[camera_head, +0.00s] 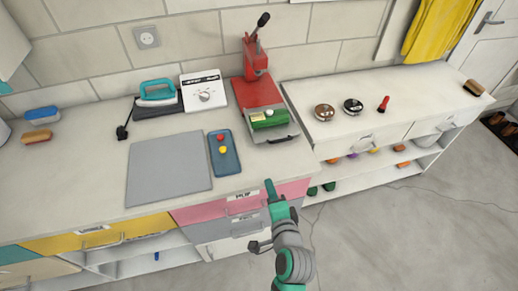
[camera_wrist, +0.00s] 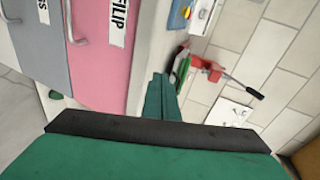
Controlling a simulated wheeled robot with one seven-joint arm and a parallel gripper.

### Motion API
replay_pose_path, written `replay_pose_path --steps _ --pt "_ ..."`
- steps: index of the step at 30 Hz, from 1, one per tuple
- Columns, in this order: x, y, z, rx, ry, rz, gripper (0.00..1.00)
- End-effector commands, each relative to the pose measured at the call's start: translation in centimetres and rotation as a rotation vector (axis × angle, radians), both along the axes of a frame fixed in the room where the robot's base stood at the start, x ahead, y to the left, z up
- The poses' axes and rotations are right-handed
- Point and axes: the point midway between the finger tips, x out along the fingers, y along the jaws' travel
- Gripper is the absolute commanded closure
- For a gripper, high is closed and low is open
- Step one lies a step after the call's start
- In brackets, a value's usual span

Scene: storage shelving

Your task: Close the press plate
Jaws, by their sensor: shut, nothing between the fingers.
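The red press (camera_head: 256,92) stands on the counter against the wall, with its black-tipped lever (camera_head: 261,22) raised. Its grey plate (camera_head: 272,133) sticks out at the front, with a dark handle along the front edge and a green block (camera_head: 270,119) on it. My gripper (camera_head: 269,185) is in front of the counter edge, below and apart from the press, shut and empty. In the wrist view my gripper's fingers (camera_wrist: 160,84) point toward the press (camera_wrist: 205,66), which shows beyond the fingertips with the green block (camera_wrist: 182,66). The plate is hard to make out there.
A blue tray (camera_head: 224,155) with red and yellow buttons and a grey mat (camera_head: 168,168) lie left of the press. Round tins (camera_head: 324,112) stand on the right counter. Pink drawers (camera_head: 215,209) are under the counter edge beside my gripper. Open floor lies in front.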

Motion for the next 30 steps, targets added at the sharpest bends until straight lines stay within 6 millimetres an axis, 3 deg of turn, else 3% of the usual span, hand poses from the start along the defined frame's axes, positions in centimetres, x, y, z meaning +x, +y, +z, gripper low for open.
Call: replay_pose_path --steps 4,9,14,30 --pt "1.6 -0.2 2.2 0.068 0.014 0.025 1.0" --pt "2.3 -0.1 2.9 0.101 0.026 0.041 1.0" --pt "3.6 0.4 2.6 0.104 0.029 0.044 1.0" --pt "12.4 3.2 0.0 0.1 0.027 0.043 1.0"
